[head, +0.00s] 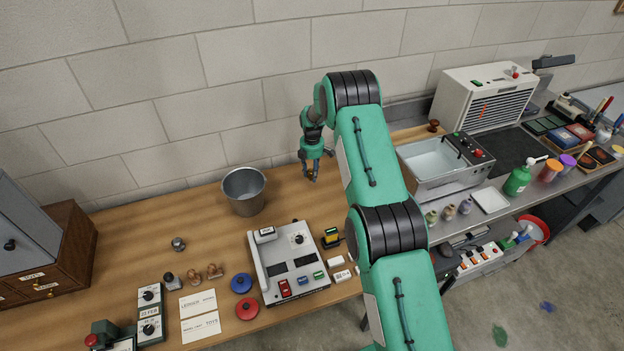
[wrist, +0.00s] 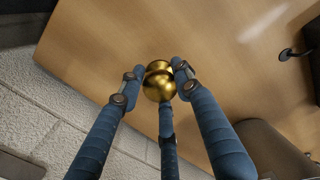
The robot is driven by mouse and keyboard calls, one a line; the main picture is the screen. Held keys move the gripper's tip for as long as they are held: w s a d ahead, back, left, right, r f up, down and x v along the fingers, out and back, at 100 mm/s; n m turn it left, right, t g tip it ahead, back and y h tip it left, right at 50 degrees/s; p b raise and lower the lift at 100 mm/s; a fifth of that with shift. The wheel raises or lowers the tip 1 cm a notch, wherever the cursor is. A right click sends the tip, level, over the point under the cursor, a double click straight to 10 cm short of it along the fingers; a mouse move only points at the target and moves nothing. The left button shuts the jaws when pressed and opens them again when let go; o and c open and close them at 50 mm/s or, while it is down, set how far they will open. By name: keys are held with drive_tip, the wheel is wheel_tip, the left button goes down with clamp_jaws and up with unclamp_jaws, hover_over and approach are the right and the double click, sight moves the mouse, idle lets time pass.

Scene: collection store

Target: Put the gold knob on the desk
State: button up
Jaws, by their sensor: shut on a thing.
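The gold knob (wrist: 158,82) is round and shiny, and sits between the blue fingers of my gripper (wrist: 160,78) in the wrist view. My gripper is shut on it. In the head view my gripper (head: 311,174) points down over the back part of the wooden desk (head: 215,215), to the right of the grey bucket. The knob is only a tiny spot there. The bare wood of the desk also shows behind the knob in the wrist view (wrist: 120,45). I cannot tell whether the knob touches the desk.
A grey metal bucket (head: 244,192) stands left of my gripper. A grey control box (head: 288,265) lies in front. Small knobs, cards and red and blue discs lie at the front left. A metal basin (head: 433,165) stands to the right. The block wall is close behind.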

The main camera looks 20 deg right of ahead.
drive_tip(key=shift+w, duration=0.1)
idle(0.3)
drive_tip(key=shift+f, duration=1.7)
drive_tip(key=shift+f, duration=0.15)
drive_tip(key=o, duration=1.3)
drive_tip(key=shift+r+p, duration=0.3)
drive_tip(key=shift+r, duration=5.85)
